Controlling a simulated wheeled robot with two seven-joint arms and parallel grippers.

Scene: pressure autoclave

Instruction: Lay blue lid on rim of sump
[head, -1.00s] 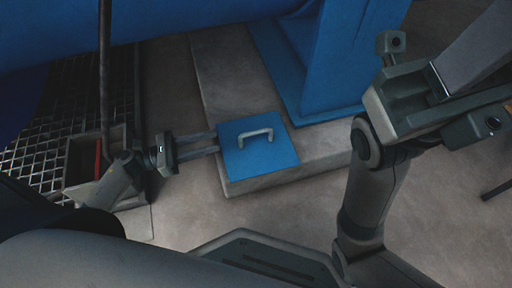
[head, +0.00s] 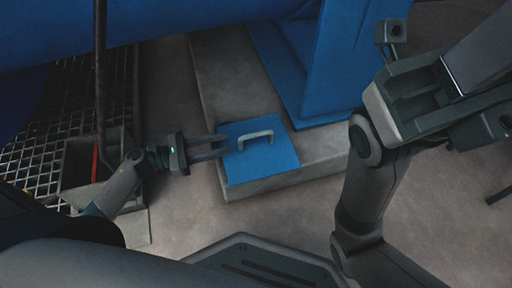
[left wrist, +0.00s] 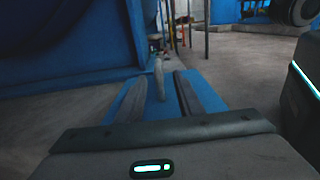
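The blue lid (head: 240,168), a flat square plate with a grey bar handle (head: 256,138), lies on a low concrete plinth. My left gripper (head: 226,146) is open and reaches in from the left. Its fingers are over the lid's left part, with the tips short of the handle. In the left wrist view the handle (left wrist: 159,80) stands between the two spread fingers (left wrist: 158,95), with a gap on each side. The sump (head: 70,170) is an open box with a pale rim and something red inside, at the left. My left wrist partly hides it.
Concrete plinth (head: 222,85) under the lid; a blue upright support (head: 340,60) stands just behind it. A dark vertical pipe (head: 101,80) rises by the sump. Metal grating (head: 60,115) lies behind the sump. The floor in front of the plinth (head: 190,220) is clear.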

